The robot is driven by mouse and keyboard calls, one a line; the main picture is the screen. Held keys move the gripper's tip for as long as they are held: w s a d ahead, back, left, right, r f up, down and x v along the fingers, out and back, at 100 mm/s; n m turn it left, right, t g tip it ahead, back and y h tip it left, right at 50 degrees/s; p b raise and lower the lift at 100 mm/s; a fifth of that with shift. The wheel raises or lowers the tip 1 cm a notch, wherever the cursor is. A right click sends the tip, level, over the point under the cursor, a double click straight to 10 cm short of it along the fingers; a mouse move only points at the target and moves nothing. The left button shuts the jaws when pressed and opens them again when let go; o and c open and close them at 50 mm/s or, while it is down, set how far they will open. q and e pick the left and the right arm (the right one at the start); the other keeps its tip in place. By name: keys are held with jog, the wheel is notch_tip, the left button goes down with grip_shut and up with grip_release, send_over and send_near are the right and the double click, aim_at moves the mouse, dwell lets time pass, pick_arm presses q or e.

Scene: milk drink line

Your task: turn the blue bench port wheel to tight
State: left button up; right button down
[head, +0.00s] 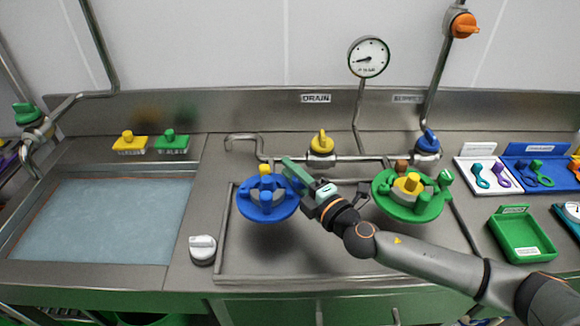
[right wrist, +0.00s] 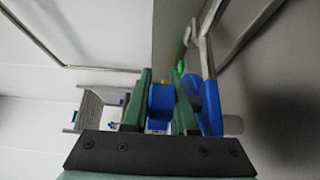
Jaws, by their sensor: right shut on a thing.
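In the right wrist view the green fingers are shut on a blue knob (right wrist: 160,104), and more of the blue wheel (right wrist: 210,104) stands beside the right finger. The fingers hide part of the rim and the knob in the head view. I see no mark that tells how tight the wheel is. My left gripper is not in view.
A green wheel (head: 405,208) with a yellow hub stands to the right, close to my right arm. Behind are pipes with a yellow valve (head: 322,142) and a blue valve (head: 427,141). A white knob (head: 203,248) stands at front left, beside the basin (head: 105,220).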

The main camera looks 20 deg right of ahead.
jog(key=m+h, duration=0.1)
jog(key=h, duration=0.1)
jog(key=m+t+h, duration=0.1)
jog(key=h, duration=0.1)
jog(key=shift+d+m+p, duration=0.25)
jog(key=shift+m+p, duration=0.05)
jog(key=shift+d+f+m+h, duration=0.1)
jog(key=shift+d+m+h, duration=0.15)
jog(key=shift+m+h, duration=0.65)
jog(key=shift+d+m+h, duration=0.2)
jog(key=shift+m+h, duration=0.3)
jog(key=shift+h, duration=0.8)
jog(key=c, duration=1)
grip_release()
jog(key=shift+d, duration=0.1)
